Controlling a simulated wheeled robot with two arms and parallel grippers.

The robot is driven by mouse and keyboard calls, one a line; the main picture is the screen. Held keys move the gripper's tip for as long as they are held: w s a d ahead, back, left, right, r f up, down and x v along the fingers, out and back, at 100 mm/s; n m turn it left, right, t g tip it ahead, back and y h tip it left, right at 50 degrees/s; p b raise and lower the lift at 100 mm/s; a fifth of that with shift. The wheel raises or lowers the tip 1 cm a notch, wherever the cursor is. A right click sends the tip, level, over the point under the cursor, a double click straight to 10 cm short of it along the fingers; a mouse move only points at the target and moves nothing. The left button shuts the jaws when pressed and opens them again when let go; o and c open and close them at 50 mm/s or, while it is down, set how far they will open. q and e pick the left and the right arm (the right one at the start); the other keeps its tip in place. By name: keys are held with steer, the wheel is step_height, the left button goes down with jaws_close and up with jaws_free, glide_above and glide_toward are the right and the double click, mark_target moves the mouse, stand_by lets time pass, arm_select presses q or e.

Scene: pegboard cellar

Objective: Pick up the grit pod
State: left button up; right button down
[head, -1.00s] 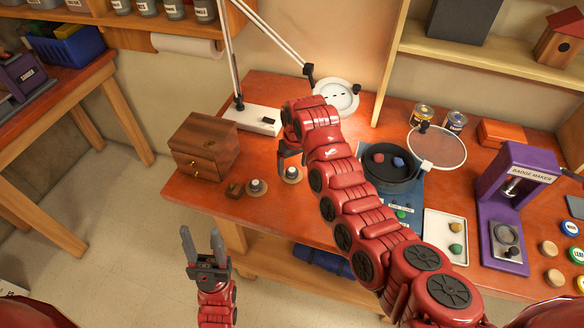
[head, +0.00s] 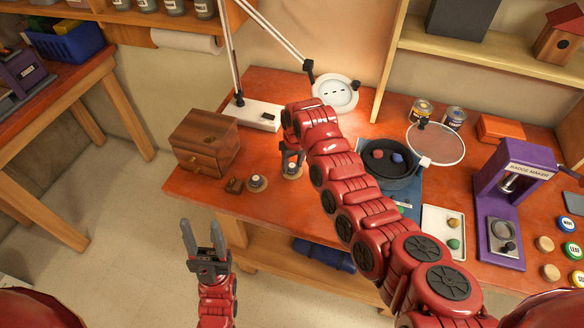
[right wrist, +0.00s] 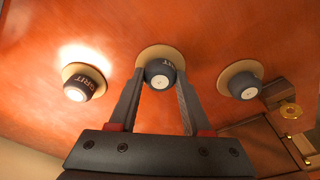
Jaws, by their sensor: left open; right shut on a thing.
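Three dark pods with pale tops stand on round tan discs in the right wrist view. The left one, the grit pod (right wrist: 84,84), reads "GRIT". The middle pod (right wrist: 160,73) has a partly hidden label that I cannot read for sure. The right pod (right wrist: 243,85) shows no readable label; it also stands near the drawer box in the head view (head: 257,182). My right gripper (right wrist: 160,88) is shut on the middle pod, a finger on each side, still at its disc. The grit pod is hidden by my right arm in the head view. My left gripper (head: 200,236) is open and empty, before the bench.
A wooden drawer box (head: 205,142) and a small wooden block (head: 234,186) stand left of the pods. A white lamp base (head: 254,115) is behind them. A dark pan (head: 389,166), a white tray (head: 442,226) and a purple badge maker (head: 512,205) stand to the right.

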mark_target(290, 165)
steer(key=shift+r, duration=0.1)
steer(key=shift+r+b, duration=0.35)
steer(key=shift+b, duration=0.2)
steer(key=shift+s+a+r+b, duration=0.1)
steer(key=shift+a+r+b, duration=0.1)
steer(key=shift+r+b, duration=0.95)
steer(key=shift+s+a, duration=0.15)
steer(key=shift+s, duration=0.45)
steer(key=shift+s+a, duration=0.15)
steer(key=shift+s, duration=0.45)
steer(key=s, duration=0.1)
steer(key=s+r+p, duration=0.1)
steer(key=s, duration=0.1)
steer(key=s+a+p, duration=0.1)
steer(key=s, duration=0.1)
steer(key=shift+a+r, duration=0.1)
steer(key=shift+r, duration=0.05)
steer(key=s, duration=0.2)
steer(key=s+a, duration=0.1)
steer(key=s, duration=0.1)
steer(key=s+a, duration=0.1)
steer(key=s, duration=0.2)
steer(key=shift+r, duration=0.25)
steer(key=shift+s+d, duration=0.1)
steer(key=shift+s, duration=0.4)
